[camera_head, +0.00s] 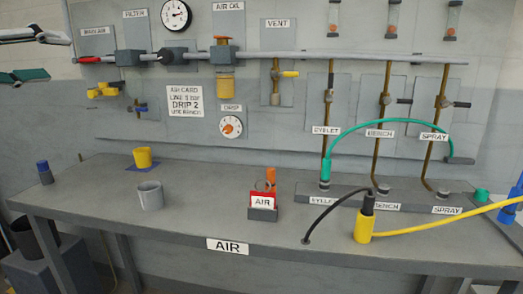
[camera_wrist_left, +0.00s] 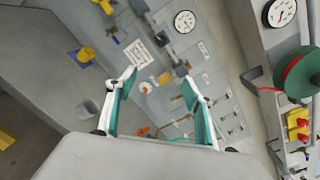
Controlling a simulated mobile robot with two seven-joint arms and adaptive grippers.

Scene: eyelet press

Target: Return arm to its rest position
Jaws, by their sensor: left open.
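My left gripper (camera_head: 59,57) shows at the upper left edge of the head view. One grey finger is above and one teal finger below, spread apart with nothing between them. The gripper is raised in front of the wall, left of the air panel and well above the bench. In the left wrist view the left gripper (camera_wrist_left: 159,76) is open and empty, its two teal-padded fingers wide apart. The panel and bench show tilted beyond them, at a distance. My right gripper is not visible.
A green reel (camera_wrist_left: 298,76) shows in the wrist view.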

